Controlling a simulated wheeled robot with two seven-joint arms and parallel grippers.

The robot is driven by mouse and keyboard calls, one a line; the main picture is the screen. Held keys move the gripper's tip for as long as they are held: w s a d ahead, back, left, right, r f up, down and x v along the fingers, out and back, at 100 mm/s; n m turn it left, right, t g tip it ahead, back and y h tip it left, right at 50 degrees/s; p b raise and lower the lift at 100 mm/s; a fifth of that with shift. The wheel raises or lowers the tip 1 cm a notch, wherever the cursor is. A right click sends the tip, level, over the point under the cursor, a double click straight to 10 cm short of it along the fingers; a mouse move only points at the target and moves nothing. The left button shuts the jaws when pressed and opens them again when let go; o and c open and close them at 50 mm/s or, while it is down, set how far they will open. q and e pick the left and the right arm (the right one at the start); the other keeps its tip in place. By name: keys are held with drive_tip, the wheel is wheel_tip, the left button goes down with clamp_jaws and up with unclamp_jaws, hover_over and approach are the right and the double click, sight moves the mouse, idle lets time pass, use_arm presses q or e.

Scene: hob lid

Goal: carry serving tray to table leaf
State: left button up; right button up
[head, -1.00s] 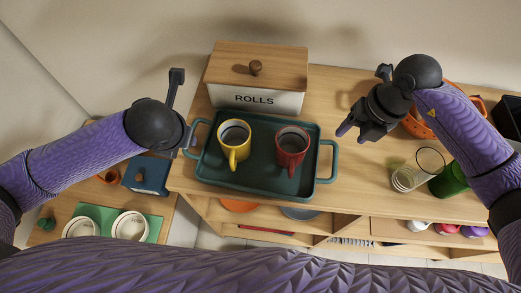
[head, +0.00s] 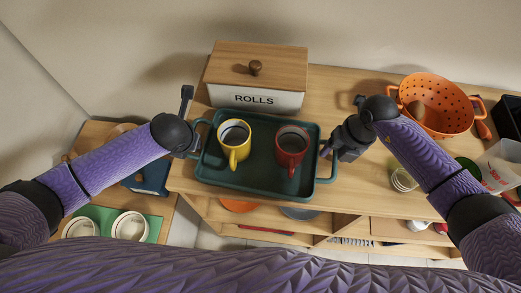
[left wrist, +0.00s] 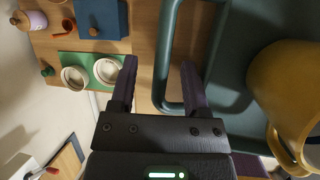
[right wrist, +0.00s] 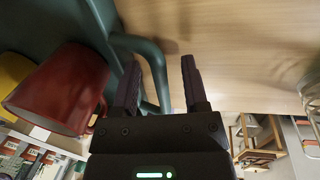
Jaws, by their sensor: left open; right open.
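The dark green serving tray (head: 258,184) sits on the wooden counter with a yellow mug (head: 233,145) and a red mug (head: 291,147) upright on it. My left gripper (head: 196,150) is at the tray's left handle. In the left wrist view its open fingers (left wrist: 156,85) stand on either side of the handle bar (left wrist: 166,60). My right gripper (head: 330,148) is at the tray's right handle. In the right wrist view its open fingers (right wrist: 160,82) are around or just over the handle (right wrist: 158,75); contact is unclear. The table leaf cannot be clearly identified.
A rolls box (head: 256,80) stands behind the tray. An orange colander (head: 437,103) and a glass (head: 402,180) are at the right. A lower surface at the left holds a green mat (head: 100,214) with white bowls (head: 130,226) and a blue box (head: 150,176).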

use_arm(q)
drive_tip(key=shift+w+f, duration=0.1)
drive_tip(key=shift+f, duration=0.05)
use_arm(e)
drive_tip(key=shift+f, duration=0.15)
use_arm(q)
drive_tip(key=shift+c, duration=0.2)
use_arm(e)
drive_tip(key=shift+c, duration=0.2)
use_arm(q)
clamp_jaws()
use_arm(e)
clamp_jaws()
idle(0.6)
